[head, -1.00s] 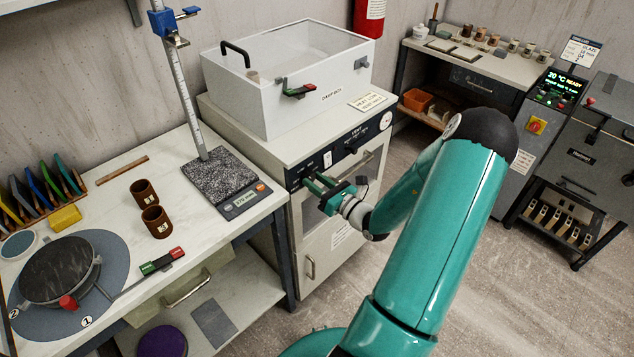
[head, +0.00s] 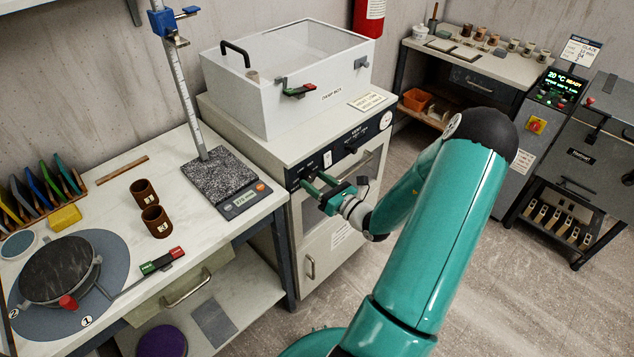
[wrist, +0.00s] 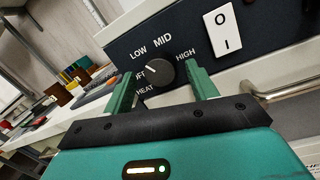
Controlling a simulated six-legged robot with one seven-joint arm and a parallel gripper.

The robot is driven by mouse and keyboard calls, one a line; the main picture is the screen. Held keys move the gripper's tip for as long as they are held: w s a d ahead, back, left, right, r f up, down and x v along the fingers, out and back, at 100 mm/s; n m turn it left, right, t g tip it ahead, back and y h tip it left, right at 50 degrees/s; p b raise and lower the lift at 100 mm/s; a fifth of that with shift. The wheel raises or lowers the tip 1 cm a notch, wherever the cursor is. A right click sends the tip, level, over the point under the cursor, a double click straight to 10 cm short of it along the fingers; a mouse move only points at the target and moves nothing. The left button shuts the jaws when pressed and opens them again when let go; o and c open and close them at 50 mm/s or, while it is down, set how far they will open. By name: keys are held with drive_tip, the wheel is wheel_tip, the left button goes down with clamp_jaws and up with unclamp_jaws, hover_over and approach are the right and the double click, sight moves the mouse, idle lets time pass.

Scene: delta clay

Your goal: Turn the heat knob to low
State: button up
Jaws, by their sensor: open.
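The heat knob (wrist: 160,72) is a dark round dial on a black panel (wrist: 112,50) in the wrist view. Labels OFF, LOW, MID and HIGH run around it, with HEAT below. A pale mark on the knob's left side seems to face OFF, but it is small. My gripper (wrist: 163,88) is open, with one green finger to each side of the knob and gaps between. In the head view my gripper (head: 316,184) is at the left part of the cabinet's front panel, and it hides the knob.
A white rocker switch (wrist: 223,30) sits right of the knob. A cabinet handle (wrist: 275,92) juts out below it. In the head view, a clear-lidded box (head: 290,85) stands on the cabinet. A worktable (head: 120,205) with a scale (head: 245,200) adjoins it on the left.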

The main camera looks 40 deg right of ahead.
drive_tip(key=s+d+f, duration=0.1)
drive_tip(key=s, duration=1.2)
drive_tip(key=shift+s+f, duration=0.15)
drive_tip(key=shift+s, duration=0.15)
drive_tip(key=w+a+r+n+g+y, duration=0.2)
drive_tip(key=a+r+n+g+y, duration=0.25)
drive_tip(key=a+n+g, duration=0.55)
drive_tip(key=w+a+r+n+g+y, duration=0.2)
drive_tip(key=a+r+n+g+y, duration=0.3)
drive_tip(key=a+n, duration=0.75)
drive_tip(key=s+a+r+n+h, duration=0.3)
drive_tip(key=a+r+n+h, duration=0.1)
drive_tip(key=r+n, duration=0.3)
drive_tip(key=s+a+r+n+t+h, duration=0.1)
drive_tip(key=s+a+r+n+h, duration=0.2)
drive_tip(key=a+r+n+h, duration=0.2)
drive_tip(key=shift+s+a+r+n+t+h, duration=0.15)
drive_tip(key=shift+a+r+n+t+h, duration=0.15)
drive_tip(key=shift+r+n+h, duration=1.1)
